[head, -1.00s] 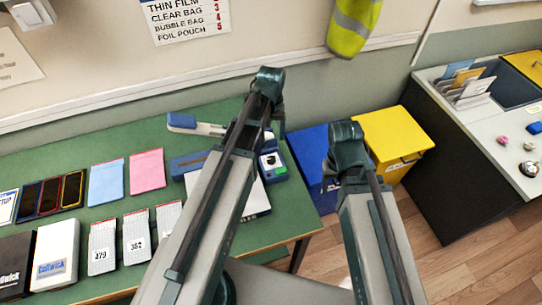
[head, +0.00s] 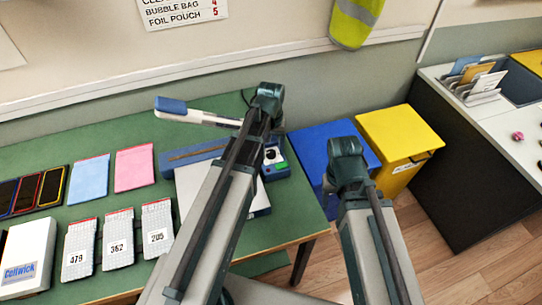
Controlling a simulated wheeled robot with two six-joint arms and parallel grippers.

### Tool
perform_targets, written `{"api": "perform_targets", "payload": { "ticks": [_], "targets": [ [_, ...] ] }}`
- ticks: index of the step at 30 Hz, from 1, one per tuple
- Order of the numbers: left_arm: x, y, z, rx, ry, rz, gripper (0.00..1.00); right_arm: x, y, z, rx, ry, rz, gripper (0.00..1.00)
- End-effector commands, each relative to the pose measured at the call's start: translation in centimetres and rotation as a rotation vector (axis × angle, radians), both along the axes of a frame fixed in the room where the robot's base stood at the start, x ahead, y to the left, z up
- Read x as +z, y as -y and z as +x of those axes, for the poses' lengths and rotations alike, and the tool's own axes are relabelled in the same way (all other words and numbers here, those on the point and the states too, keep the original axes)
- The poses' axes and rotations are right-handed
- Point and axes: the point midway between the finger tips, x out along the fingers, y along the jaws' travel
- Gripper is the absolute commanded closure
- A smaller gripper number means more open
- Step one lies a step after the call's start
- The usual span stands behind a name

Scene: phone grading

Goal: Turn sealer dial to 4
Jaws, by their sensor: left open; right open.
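The blue sealer (head: 187,158) lies at the right end of the green table. Its long white and blue lever arm (head: 200,117) is raised at the back. The small dark dial (head: 271,154) is on a white panel at the sealer's right end, above a green patch; its setting is too small to read. My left gripper (head: 269,97) is at the far end of my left arm, which crosses in front of the sealer left of the dial. My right gripper (head: 345,150) is in front of the blue bin, apart from the dial. Both are open and empty; their fingers are hard to make out.
Pouches (head: 133,167), phones (head: 50,185), numbered bubble bags (head: 119,240) and a white box (head: 28,255) lie on the green table (head: 150,123). A blue bin (head: 308,146) and a yellow bin (head: 400,135) stand right of it. A wall sign (head: 180,12) lists settings.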

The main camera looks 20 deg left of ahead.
Motion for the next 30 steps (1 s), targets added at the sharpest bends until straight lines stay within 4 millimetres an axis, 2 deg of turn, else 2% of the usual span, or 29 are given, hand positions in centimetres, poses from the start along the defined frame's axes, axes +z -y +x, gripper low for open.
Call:
{"api": "perform_targets", "payload": {
  "ticks": [1, 3, 12, 24, 30],
  "targets": [
    [-0.78, 0.0, 0.0, 0.0, 0.0, 0.0, 0.28, -0.78, 0.0, 0.01, 0.0, 0.0, 0.0, 0.39],
    [-0.97, 0.0, 0.0, 0.0, 0.0, 0.0, 0.28, -0.98, 0.0, 0.0, 0.0, 0.0, 0.0, 0.39],
    [-0.88, 0.0, 0.0, 0.0, 0.0, 0.0, 0.3, -0.89, 0.0, 0.0, 0.0, 0.0, 0.0, 0.39],
    [-0.89, 0.0, -0.01, 0.0, 0.0, 0.0, 1.0, -0.89, 0.0, 0.0, 0.0, 0.0, 0.0, 0.39],
    [-0.89, 0.0, -0.01, -0.005, 0.0, 0.0, 1.0, -0.89, 0.01, 0.0, 0.0, 0.0, 0.0, 0.39]
  ]
}}
